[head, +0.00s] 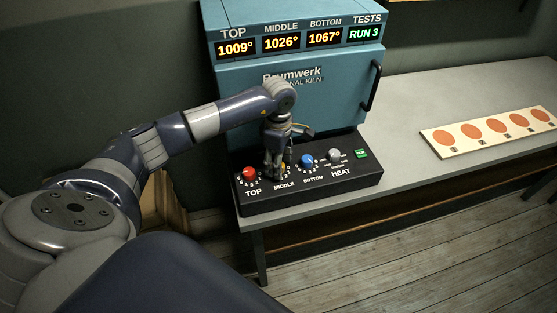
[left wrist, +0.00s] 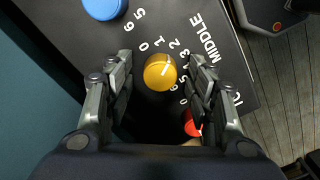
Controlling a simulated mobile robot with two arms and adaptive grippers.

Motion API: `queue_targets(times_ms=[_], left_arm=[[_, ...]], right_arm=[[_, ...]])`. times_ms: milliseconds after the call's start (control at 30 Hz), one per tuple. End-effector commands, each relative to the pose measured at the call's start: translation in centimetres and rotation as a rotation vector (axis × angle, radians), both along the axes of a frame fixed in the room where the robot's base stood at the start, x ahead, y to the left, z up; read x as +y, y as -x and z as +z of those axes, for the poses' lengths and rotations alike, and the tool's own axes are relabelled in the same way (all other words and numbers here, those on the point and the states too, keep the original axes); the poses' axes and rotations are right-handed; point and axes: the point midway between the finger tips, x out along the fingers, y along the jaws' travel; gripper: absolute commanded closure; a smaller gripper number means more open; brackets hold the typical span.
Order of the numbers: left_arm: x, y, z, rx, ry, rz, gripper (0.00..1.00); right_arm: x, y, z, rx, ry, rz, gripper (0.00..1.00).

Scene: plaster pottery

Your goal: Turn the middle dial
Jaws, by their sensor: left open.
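The yellow middle dial (left wrist: 160,72) sits on the black control panel, its white pointer line showing in the left wrist view. In the head view my left gripper (head: 276,172) comes down over the dial and mostly hides it. In the left wrist view the gripper (left wrist: 162,95) is open, with one finger on each side of the dial and gaps between; I cannot tell whether the tips are level with it. The kiln's middle display (head: 281,42) reads 1026°. My right gripper is in neither view.
A red top dial (head: 249,173), a blue bottom dial (head: 307,160) and a grey heat dial (head: 334,155) stand close by on the panel (head: 310,193). A green button (head: 361,154) is at its right. The teal kiln (head: 300,105) rises behind. A board with orange discs (head: 488,147) lies on the table (head: 410,115).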

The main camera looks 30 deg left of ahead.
Motion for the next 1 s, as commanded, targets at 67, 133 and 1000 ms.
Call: queue_targets(times_ms=[67, 133, 1000], left_arm=[[0.0, 0.0, 0.0, 0.0, 0.0, 0.0, 0.5], [0.0, 0.0, 0.0, 0.0, 0.0, 0.0, 0.66], [0.1, -0.1, -0.5, -0.005, -0.001, -0.271, 0.95]], right_arm=[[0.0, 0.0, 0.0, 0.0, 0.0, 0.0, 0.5], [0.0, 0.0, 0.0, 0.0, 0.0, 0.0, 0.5], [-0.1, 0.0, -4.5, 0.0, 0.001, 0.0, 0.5]])
